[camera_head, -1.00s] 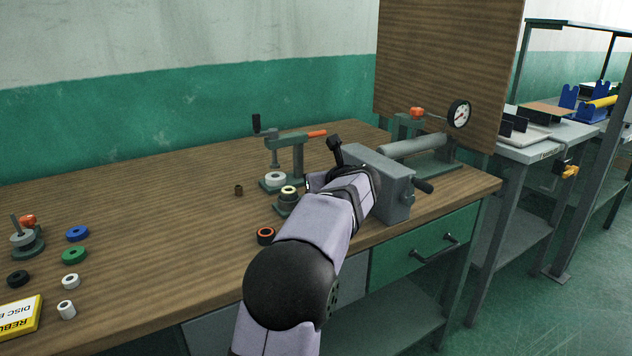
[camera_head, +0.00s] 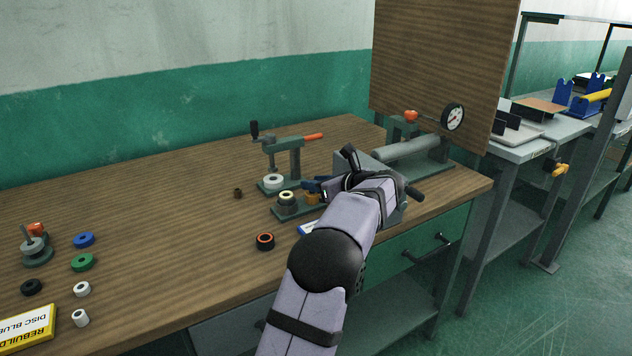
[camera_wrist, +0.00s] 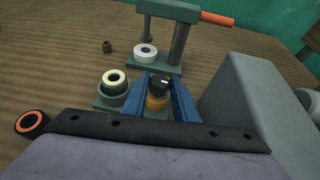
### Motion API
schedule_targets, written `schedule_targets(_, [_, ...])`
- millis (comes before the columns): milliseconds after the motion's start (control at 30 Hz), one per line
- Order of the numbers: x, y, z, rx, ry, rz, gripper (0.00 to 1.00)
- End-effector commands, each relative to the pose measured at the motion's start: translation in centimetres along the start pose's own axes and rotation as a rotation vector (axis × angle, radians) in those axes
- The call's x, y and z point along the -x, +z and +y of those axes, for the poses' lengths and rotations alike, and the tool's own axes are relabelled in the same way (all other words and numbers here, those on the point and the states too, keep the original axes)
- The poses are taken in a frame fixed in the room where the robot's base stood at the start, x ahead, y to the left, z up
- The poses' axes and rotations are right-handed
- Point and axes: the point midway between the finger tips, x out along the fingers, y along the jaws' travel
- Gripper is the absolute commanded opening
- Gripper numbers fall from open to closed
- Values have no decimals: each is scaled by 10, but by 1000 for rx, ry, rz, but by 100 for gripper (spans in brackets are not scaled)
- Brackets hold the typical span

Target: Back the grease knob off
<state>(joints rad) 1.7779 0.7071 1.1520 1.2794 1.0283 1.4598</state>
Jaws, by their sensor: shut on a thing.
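The grease knob (camera_wrist: 161,83) is a small black cap with a white mark, on top of an amber-orange cup (camera_wrist: 157,102) in the wrist view. The cup stands on a green-grey base plate beside a round fitting with a cream ring (camera_wrist: 113,78). My gripper (camera_wrist: 160,79) has one blue finger on each side of the knob and is shut on it.
A green press (camera_head: 287,150) with an orange handle stands just behind, a white ring on its base. A grey box (camera_wrist: 255,98) is close on the right. A black-and-orange ring (camera_head: 265,241) lies in front.

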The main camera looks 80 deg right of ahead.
Motion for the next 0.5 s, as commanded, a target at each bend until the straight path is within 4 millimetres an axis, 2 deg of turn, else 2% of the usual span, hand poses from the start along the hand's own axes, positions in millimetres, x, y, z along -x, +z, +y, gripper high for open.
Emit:
schedule_targets(133, [0,2,0,0,-1,-4,4])
schedule_targets(167, [0,2,0,0,-1,-4,33])
schedule_targets(200, [0,2,0,0,-1,-3,43])
schedule_targets(500, [0,0,0,-1,-1,-1,45])
